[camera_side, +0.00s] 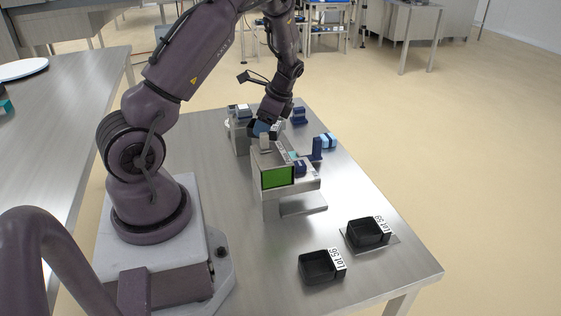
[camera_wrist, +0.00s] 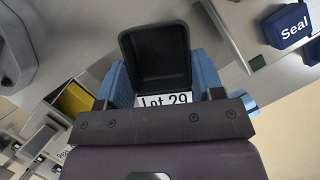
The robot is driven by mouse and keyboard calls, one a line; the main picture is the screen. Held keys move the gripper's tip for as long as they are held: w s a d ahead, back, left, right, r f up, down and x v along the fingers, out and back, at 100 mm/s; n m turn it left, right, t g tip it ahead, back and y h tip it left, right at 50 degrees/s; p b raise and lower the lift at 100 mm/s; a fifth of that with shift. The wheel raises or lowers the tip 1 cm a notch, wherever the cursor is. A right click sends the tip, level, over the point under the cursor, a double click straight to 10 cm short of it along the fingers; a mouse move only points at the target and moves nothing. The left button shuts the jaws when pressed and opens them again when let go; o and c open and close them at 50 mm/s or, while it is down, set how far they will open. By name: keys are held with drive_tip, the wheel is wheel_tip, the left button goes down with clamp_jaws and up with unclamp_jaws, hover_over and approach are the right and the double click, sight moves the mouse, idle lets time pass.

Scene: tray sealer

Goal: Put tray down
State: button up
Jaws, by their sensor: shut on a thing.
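The black tray (camera_wrist: 127,52) with a white "Lot 29" label is between the two blue fingers of my gripper (camera_wrist: 160,80) in the wrist view. The gripper is shut on it, one finger on each side, and the tray looks empty. In the side view my gripper (camera_side: 262,129) is low over the back of the steel table, behind the machine with the green screen. The tray is mostly hidden there, and I cannot tell whether it touches a surface beneath.
The sealing machine (camera_side: 277,178) stands mid-table. Two more labelled black trays, one (camera_side: 316,268) and another (camera_side: 367,233) on a metal plate, sit at the front. A blue "Seal" block (camera_wrist: 288,25) is at the wrist view's upper right.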

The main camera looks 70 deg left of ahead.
sight(279, 130)
drive_tip(key=w+n, duration=0.1)
drive_tip(key=n, duration=0.1)
drive_tip(key=w+d+r+n+h, duration=0.1)
drive_tip(key=w+n+h, duration=0.1)
drive_tip(key=w+n, duration=0.1)
drive_tip(key=shift+w+d+r+n+g, duration=0.1)
drive_tip(key=shift+d+r+n+g, duration=0.05)
drive_tip(key=shift+d+n+g, duration=0.15)
drive_tip(key=shift+w+d+f, duration=0.1)
drive_tip(key=shift+f, duration=0.2)
wheel_tip(279, 130, down, 9)
drive_tip(key=shift+f, duration=0.1)
drive_tip(key=o, duration=1)
drive_tip(key=shift+f, duration=0.1)
drive_tip(key=shift+o, duration=0.2)
